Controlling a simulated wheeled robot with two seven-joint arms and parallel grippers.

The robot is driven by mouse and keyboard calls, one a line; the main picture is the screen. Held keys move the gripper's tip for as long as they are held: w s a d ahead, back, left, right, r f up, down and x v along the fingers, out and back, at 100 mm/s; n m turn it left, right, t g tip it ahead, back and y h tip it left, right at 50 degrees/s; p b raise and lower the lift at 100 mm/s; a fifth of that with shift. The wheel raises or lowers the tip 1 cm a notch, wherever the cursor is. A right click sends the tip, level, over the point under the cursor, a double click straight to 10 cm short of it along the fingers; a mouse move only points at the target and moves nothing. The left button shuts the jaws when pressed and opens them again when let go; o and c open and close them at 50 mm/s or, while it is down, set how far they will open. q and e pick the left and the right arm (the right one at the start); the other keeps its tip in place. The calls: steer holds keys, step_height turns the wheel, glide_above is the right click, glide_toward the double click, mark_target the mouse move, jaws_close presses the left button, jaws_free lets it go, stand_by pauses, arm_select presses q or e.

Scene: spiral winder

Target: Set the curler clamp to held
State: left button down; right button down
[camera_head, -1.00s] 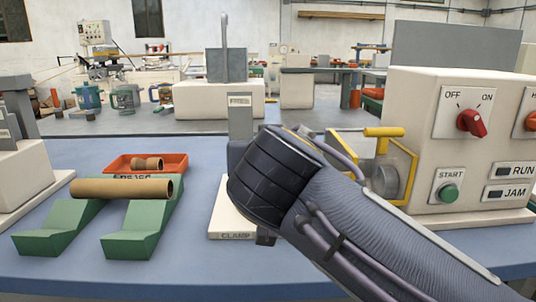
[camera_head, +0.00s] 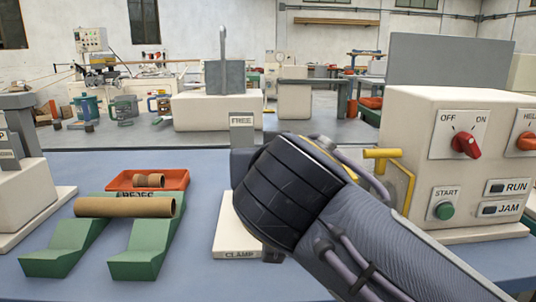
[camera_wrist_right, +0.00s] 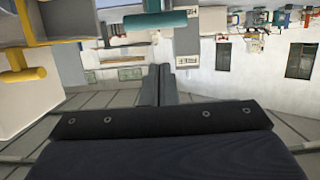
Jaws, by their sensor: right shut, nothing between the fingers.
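The curler clamp stands mid-table in the head view; its white base plate (camera_head: 226,240) is lettered CLAMP. A grey sign (camera_head: 241,119) above it reads FREE. My right wrist and forearm cover most of the clamp there, and the fingers are hidden behind the wrist. In the right wrist view, my right gripper (camera_wrist_right: 158,70) is shut and empty, its fingers side by side. A teal cylinder (camera_wrist_right: 155,21) lies just beyond the fingertips in that picture; I cannot tell whether they touch. A small grey sign also shows there (camera_wrist_right: 187,46). My left gripper is out of view.
A cardboard tube (camera_head: 125,207) lies on green cradles (camera_head: 62,250) at left, before a red tray (camera_head: 120,181). Blue tabletop is clear between cradles and clamp.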

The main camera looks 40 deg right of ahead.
steer(key=v, duration=0.3)
steer(key=f+p+v, duration=0.1)
steer(key=v, duration=0.1)
steer(key=shift+s+a, duration=0.35)
steer(key=shift+s, duration=0.05)
